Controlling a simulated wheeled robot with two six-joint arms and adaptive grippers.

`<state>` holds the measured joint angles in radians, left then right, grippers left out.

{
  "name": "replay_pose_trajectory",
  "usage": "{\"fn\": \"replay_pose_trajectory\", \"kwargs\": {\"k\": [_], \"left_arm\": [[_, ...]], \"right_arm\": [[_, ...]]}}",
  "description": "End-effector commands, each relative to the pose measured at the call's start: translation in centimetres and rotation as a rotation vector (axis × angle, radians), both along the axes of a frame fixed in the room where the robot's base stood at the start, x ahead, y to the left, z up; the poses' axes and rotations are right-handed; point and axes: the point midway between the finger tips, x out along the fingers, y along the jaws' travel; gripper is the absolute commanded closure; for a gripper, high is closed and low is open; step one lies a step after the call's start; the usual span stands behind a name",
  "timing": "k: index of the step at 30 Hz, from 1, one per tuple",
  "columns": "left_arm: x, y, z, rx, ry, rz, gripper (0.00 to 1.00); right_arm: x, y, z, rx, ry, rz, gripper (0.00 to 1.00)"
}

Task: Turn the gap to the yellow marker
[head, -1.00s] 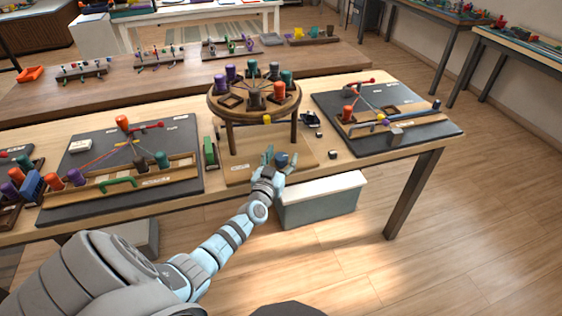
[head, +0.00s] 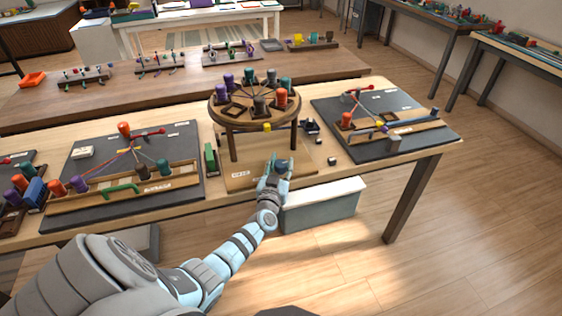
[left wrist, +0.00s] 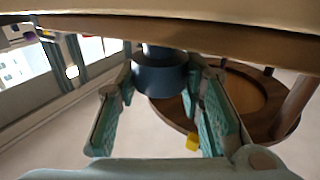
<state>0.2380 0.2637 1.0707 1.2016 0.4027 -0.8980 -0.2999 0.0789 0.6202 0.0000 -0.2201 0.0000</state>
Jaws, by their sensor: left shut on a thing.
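A round wooden stand (head: 213,113) carries several coloured bobbins in a ring on its top. An empty dark square slot (head: 230,110), the gap, shows at its front left. The yellow marker (head: 267,127) is at the front rim, right of that slot; it also shows in the left wrist view (left wrist: 193,142). A dark blue round knob (left wrist: 160,78) is low in front of the stand. My left gripper (head: 279,163) is shut on this knob, with one teal finger on each side in the left wrist view. The gripper mostly hides the knob in the head view. My right gripper is not in view.
A dark board with cords and bobbins (head: 110,140) lies left of the stand, and another (head: 410,103) lies right. A green block (head: 210,158) stands close to the stand's left. Small dark and white pieces (head: 332,161) lie to its right. A grey box (head: 320,210) is below the table edge.

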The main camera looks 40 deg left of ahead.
Motion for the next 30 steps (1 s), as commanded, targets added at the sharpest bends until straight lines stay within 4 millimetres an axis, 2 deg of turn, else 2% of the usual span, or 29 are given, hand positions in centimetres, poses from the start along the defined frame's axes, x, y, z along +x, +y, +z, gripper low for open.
{"fn": "replay_pose_trajectory", "kwargs": {"k": [1, 6, 11, 17, 21, 30], "left_arm": [[0.0, -0.1, 0.3, -0.005, 0.003, 0.028, 0.93], [0.1, -0.2, 0.3, -0.006, 0.003, 0.162, 0.93], [0.2, -0.3, -0.1, -0.006, 0.002, 0.311, 0.93], [0.2, -0.3, -0.6, -0.005, 0.0, 0.498, 0.93], [0.3, -0.3, -0.7, -0.005, -0.001, 0.613, 0.93], [0.2, -0.2, -0.6, -0.003, 0.001, 0.786, 0.93]], "right_arm": [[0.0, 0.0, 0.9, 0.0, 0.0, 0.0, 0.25], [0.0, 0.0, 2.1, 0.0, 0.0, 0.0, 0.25], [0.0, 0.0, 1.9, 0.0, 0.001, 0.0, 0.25], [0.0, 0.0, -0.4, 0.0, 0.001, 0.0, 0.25], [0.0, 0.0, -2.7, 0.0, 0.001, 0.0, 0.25], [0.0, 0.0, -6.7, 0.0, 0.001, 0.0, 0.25]]}}
